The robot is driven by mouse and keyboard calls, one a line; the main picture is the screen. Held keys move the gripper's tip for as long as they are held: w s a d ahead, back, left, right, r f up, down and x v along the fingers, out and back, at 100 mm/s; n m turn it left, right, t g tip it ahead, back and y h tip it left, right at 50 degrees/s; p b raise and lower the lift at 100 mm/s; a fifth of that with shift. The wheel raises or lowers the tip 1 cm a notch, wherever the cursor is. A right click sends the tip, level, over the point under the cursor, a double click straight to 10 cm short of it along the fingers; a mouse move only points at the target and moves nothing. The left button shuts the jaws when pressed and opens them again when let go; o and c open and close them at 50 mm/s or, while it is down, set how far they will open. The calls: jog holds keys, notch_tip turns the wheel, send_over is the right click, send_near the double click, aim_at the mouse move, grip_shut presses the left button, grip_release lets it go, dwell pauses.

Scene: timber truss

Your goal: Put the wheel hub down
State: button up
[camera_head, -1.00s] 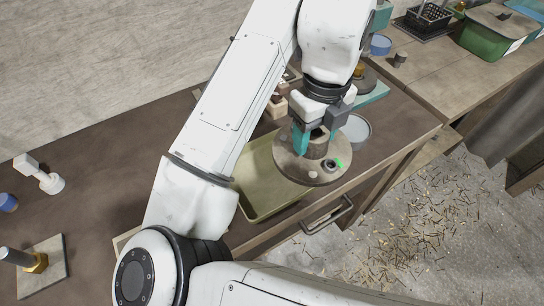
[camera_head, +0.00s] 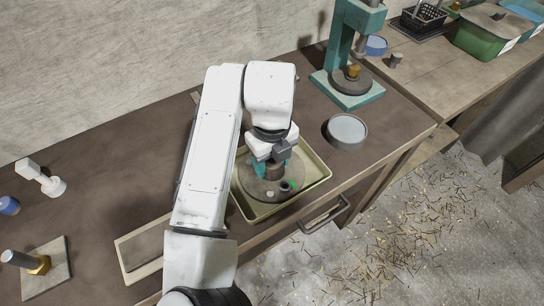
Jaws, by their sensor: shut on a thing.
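The wheel hub (camera_head: 257,188) is a round brownish-grey disc with a raised centre, a small dark ring and a green mark near its edge. It is over or in the shallow olive tray (camera_head: 311,184) on the brown bench. I cannot tell whether it touches the tray floor. My gripper (camera_head: 272,168) has teal fingers and is shut on the hub's raised centre from above. The wrist hides the hub's far side.
A round grey tin (camera_head: 345,131) stands right of the tray. A teal press (camera_head: 347,80) stands behind it. A shallow wooden box (camera_head: 142,250) is at the front left.

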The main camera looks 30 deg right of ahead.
aim_at(272, 160)
jog(key=shift+f, duration=0.1)
jog(key=shift+f, duration=0.1)
jog(key=o, duration=1.5)
notch_tip(272, 160, up, 12)
jog(key=shift+r+b, duration=0.2)
jog(key=shift+b, duration=0.4)
jog(key=shift+s+f, duration=0.1)
